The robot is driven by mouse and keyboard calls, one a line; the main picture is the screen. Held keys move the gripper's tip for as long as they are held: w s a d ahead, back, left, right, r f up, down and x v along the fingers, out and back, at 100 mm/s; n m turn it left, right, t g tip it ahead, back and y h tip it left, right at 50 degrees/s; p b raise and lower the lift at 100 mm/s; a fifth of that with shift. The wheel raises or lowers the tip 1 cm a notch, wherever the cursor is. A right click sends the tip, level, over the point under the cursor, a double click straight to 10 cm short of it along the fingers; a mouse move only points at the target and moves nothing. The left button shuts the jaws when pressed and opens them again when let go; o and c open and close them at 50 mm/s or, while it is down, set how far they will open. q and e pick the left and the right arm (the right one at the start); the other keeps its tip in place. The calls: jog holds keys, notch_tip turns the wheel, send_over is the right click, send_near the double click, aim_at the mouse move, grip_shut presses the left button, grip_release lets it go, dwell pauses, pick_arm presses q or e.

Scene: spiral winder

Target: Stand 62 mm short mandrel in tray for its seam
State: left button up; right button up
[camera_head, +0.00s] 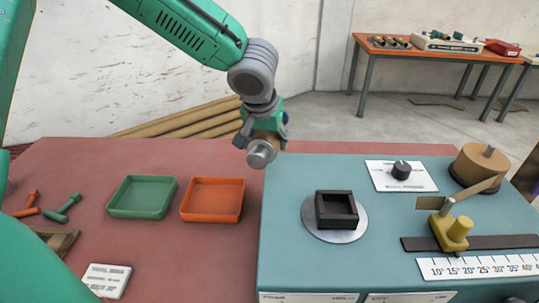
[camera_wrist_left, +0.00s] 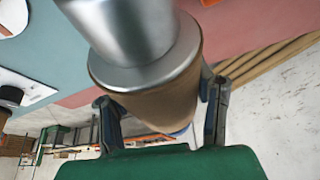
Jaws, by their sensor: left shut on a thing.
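My left gripper (camera_head: 262,133) is shut on a mandrel, a silver cylinder (camera_head: 261,153) with a brown tube-like part behind its metal end. In the left wrist view the silver end (camera_wrist_left: 135,35) and the brown part (camera_wrist_left: 165,105) lie between the two fingers (camera_wrist_left: 163,115). It is held tilted in the air, above the back of the bench. A green tray (camera_head: 142,197) and an orange tray (camera_head: 212,200) sit on the red bench top, both empty. A small dark square tray (camera_head: 336,210) stands on a silver disc. My right gripper is not in view.
The blue machine top (camera_head: 285,240) carries a dial (camera_head: 401,170), a yellow arm piece (camera_head: 453,232), a brown drum (camera_head: 480,166) and a white angle scale (camera_head: 485,266). Green and orange small tools (camera_head: 62,208) and a white label block (camera_head: 108,280) lie at left.

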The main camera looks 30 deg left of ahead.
pick_arm(q)
notch_tip(320, 180, up, 5)
jog(key=shift+p, duration=0.35)
jog(key=shift+r+p, duration=1.35)
jog(key=shift+r, duration=0.75)
jog(key=shift+f, duration=0.1)
